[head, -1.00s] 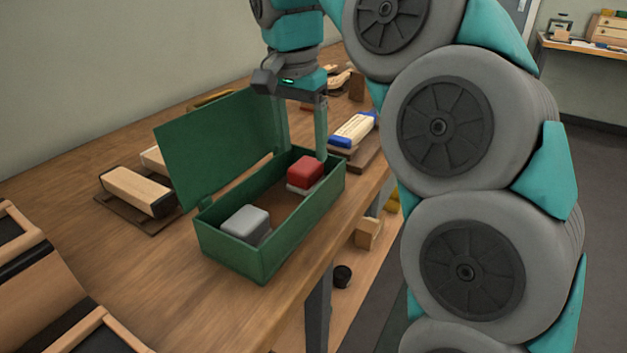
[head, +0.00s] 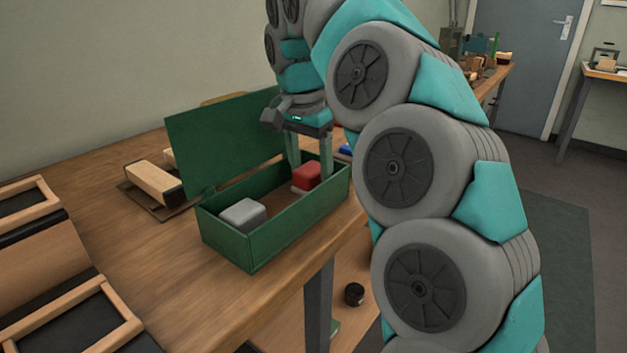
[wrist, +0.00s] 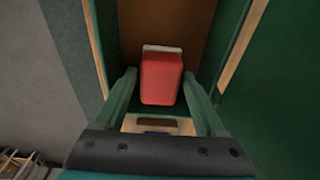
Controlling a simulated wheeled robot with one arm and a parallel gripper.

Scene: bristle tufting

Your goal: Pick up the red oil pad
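The red oil pad (head: 307,176) sits in the far right end of the open green box (head: 253,253). It also shows in the wrist view (wrist: 161,79), with a pale strip along its far edge. My gripper (head: 310,168) is above the box's far end, fingers pointing down towards the pad. In the wrist view, the two green fingers (wrist: 161,82) are spread apart, one to each side of the pad. I see gaps beside the pad, so it is not clamped. The fingertips are partly hidden in the head view.
A grey pad (head: 242,214) lies in the near end of the box. The box's raised green lid (head: 225,140) stands along the back side. A wooden block (head: 155,182) is to the left. The table front (head: 180,300) is clear.

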